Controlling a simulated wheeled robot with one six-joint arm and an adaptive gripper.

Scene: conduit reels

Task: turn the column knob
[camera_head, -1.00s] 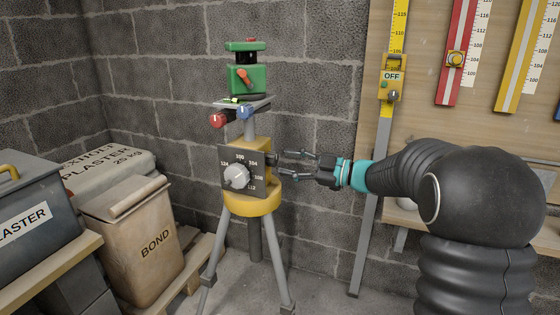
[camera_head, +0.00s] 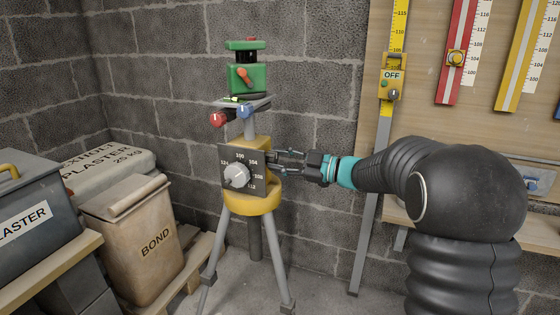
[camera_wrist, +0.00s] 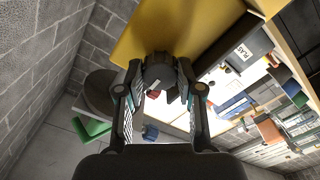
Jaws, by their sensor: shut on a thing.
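The column knob (camera_wrist: 158,70) is dark and round, on the side of a yellow block, and lies between my fingers in the wrist view. My gripper (camera_head: 278,163) reaches in from the right and is shut on this knob. The fingers cover most of the knob in the head view. The yellow column head (camera_head: 263,150) stands on a tripod. Its front carries a dark dial plate with a pale pointer knob (camera_head: 236,176) and printed numbers, apart from my fingers.
A green instrument (camera_head: 247,79) sits on top of the tripod, with a red knob (camera_head: 218,119) and a blue knob (camera_head: 246,111) below it. A BOND bag (camera_head: 140,228) and plaster containers stand left. A yellow ruler staff (camera_head: 384,140) leans on the right.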

